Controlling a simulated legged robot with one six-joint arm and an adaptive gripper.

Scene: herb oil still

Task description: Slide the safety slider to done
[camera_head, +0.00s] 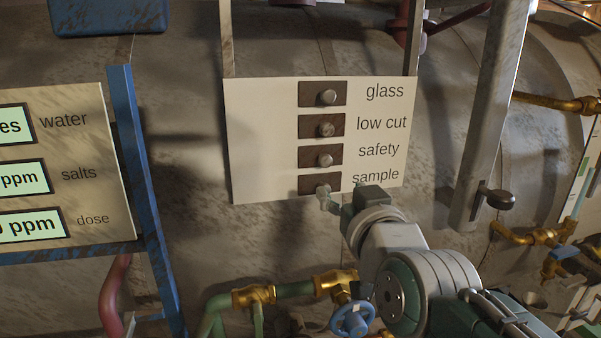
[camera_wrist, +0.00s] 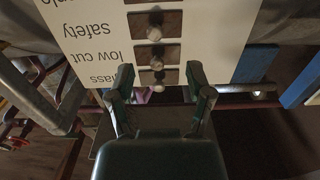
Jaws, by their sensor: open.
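The safety slider is a round metal knob (camera_head: 325,160) on a dark slot plate, third from the top on a cream panel (camera_head: 260,140). Its knob sits a little right of the slot's middle. In the wrist view the panel is upside down, with the safety knob (camera_wrist: 155,34) above the fingertips.
The glass (camera_head: 328,97) and low cut (camera_head: 326,130) sliders sit above safety. A metal post (camera_head: 485,120) stands to the right. A readout board (camera_head: 90,180) with a blue post (camera_head: 140,190) is at left. Brass pipework with a blue valve wheel (camera_head: 352,318) lies below.

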